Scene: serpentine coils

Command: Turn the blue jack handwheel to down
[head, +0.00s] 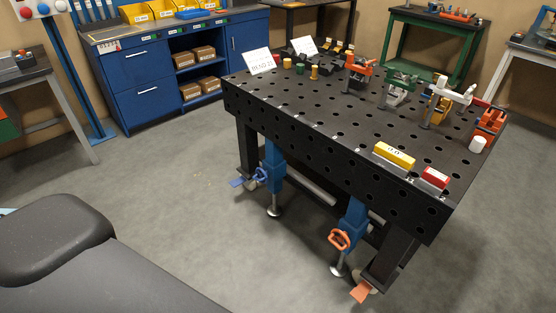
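The blue handwheel (262,174) sits on the left blue jack (274,168) under the near left corner of the black welding table. It is small and seen at an angle, so I cannot tell its turned position. This jack's round foot (274,211) appears at the floor. An orange handwheel (340,240) is on the other blue jack (353,221), nearer and to the right. Neither of my grippers is in view.
The perforated black table (300,120) carries clamps, a yellow block (394,156) and a red block (435,178). A blue pedal (236,182) and an orange pedal (361,292) stick out near its legs. Grey floor (170,190) to the left is clear.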

